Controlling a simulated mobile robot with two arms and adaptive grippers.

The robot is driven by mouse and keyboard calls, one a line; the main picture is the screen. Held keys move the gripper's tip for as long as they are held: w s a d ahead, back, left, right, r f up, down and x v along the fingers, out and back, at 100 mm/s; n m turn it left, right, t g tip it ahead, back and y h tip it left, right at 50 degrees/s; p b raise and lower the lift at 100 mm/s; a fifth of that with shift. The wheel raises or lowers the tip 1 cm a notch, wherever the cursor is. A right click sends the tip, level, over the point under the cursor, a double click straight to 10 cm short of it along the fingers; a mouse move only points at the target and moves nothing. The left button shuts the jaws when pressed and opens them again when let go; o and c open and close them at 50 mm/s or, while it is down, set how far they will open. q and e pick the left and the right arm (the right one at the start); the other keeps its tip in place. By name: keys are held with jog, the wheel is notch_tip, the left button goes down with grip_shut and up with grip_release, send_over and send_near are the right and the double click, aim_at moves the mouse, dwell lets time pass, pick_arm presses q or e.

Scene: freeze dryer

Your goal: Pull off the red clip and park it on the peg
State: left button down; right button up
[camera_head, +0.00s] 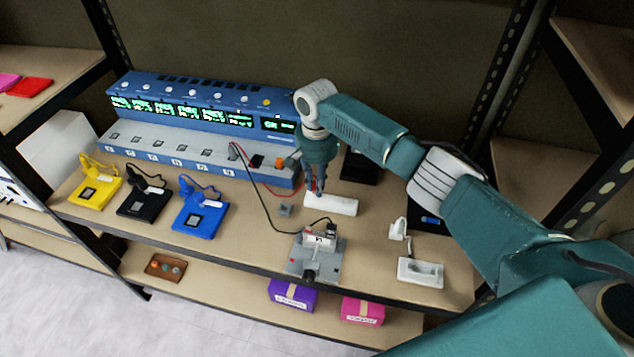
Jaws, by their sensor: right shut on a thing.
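My right gripper (316,189) points down over the shelf, in front of the blue machine. Its fingers are shut on the red clip (313,184), of which only a little red shows between them. A red lead (265,185) runs from the machine's front to the gripper. The fingertips are just above or at a white block (331,205); I cannot tell whether they touch. A black lead (269,213) runs to a grey fixture (316,258) with a dark clip (331,229) at its top. I cannot make out the peg for certain. My left gripper is out of view.
The blue machine (200,120) with lit displays stands at the back. Yellow (95,193), black (145,202) and blue (199,215) pads lie left. A white holder (420,271) stands right, near the shelf's front edge.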

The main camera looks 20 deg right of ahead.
dwell(0.4)
jog(key=shift+p, duration=0.55)
jog(key=shift+p, duration=0.4)
dwell(0.4)
jog(key=shift+f+b, duration=0.6)
jog(key=shift+f, duration=0.65)
dwell(0.4)
jog(key=o, duration=1)
jog(key=shift+r, duration=0.1)
